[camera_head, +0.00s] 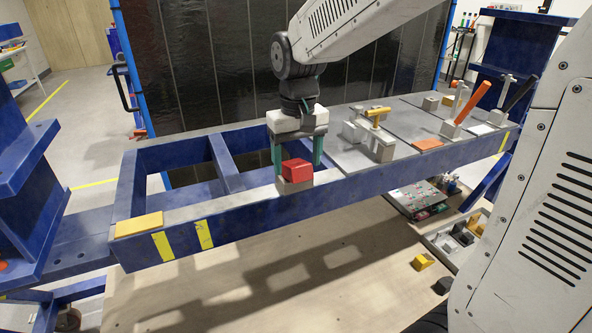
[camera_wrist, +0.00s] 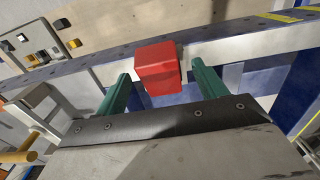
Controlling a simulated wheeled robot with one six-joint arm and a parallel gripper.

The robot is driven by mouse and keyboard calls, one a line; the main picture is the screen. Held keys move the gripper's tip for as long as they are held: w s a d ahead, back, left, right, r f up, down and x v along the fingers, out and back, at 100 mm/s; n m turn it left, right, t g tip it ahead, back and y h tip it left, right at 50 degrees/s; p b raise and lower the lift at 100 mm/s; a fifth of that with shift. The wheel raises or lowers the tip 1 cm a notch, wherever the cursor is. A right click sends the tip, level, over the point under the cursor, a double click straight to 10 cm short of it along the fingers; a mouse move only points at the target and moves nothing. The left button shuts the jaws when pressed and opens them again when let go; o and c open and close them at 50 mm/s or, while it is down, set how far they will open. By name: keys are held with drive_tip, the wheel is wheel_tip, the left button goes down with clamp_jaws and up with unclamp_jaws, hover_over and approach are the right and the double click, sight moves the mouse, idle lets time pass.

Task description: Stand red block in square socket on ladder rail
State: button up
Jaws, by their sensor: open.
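The red block (camera_head: 297,170) sits upright on top of a small grey-brown socket piece (camera_head: 294,186) on the front rail of the blue ladder frame (camera_head: 250,209). Whether the block is fully seated in the socket cannot be told. My gripper (camera_head: 297,168) points down over the block, its green fingers on either side of it. In the wrist view the red block (camera_wrist: 158,68) shows between and just beyond the two fingertips, with gaps on both sides. The gripper is open and holds nothing. The socket's opening is hidden under the block.
A clamp with a yellow handle (camera_head: 377,115) stands on the plates to the right of my gripper. Farther right are an orange-handled lever (camera_head: 473,102) and a black-handled lever (camera_head: 519,94). A yellow pad (camera_head: 139,224) lies at the rail's left end. The left frame bays are open.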

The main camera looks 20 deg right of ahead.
drive_tip(key=shift+f, duration=0.25)
drive_tip(key=c, duration=1.3)
drive_tip(key=shift+c, duration=0.5)
drive_tip(key=shift+r, duration=0.15)
